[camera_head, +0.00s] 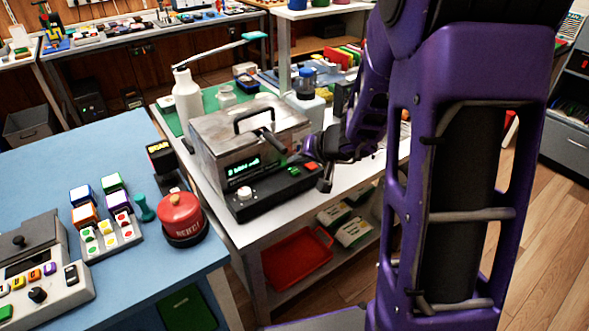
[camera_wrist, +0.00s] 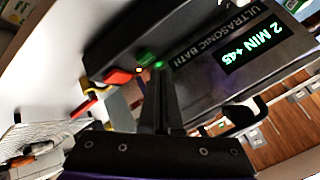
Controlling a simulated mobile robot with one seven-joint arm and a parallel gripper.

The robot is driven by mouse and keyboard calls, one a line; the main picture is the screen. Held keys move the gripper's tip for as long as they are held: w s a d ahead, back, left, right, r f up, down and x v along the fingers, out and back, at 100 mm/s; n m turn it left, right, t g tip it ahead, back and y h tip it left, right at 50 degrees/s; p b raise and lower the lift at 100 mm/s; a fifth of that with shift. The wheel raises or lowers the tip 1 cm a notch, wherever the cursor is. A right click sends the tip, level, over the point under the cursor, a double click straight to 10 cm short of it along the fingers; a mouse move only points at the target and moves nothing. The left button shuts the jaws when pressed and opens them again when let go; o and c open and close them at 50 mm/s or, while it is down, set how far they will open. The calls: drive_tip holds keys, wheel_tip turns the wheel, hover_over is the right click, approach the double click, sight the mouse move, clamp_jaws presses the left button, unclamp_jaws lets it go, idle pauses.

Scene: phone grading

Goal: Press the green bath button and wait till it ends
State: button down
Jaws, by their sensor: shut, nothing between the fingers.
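The ultrasonic bath (camera_head: 222,138) is a grey metal box with a lid handle and a black control panel (camera_head: 268,194). Its green button (camera_head: 294,171) sits beside a red button (camera_head: 311,168) at the panel's right end. The wrist view shows the green button (camera_wrist: 146,56) close to my fingertips, with a lit green light beside it. My gripper (camera_wrist: 160,76) is shut and empty, its tips over the panel by the button. I cannot tell whether they touch it. The lit display (camera_wrist: 250,48) reads "2 MIN +45" in green.
A white bottle (camera_head: 187,97) and a blue-lidded jar (camera_head: 305,84) stand near the bath. A red round button unit (camera_head: 182,216) is on the blue table (camera_head: 60,170) at left. A red tray (camera_head: 297,262) is on the shelf below. My arm blocks the right side.

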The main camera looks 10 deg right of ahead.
wheel_tip(320, 180, up, 5)
drive_tip(key=p, duration=0.3)
idle(0.4)
idle(0.6)
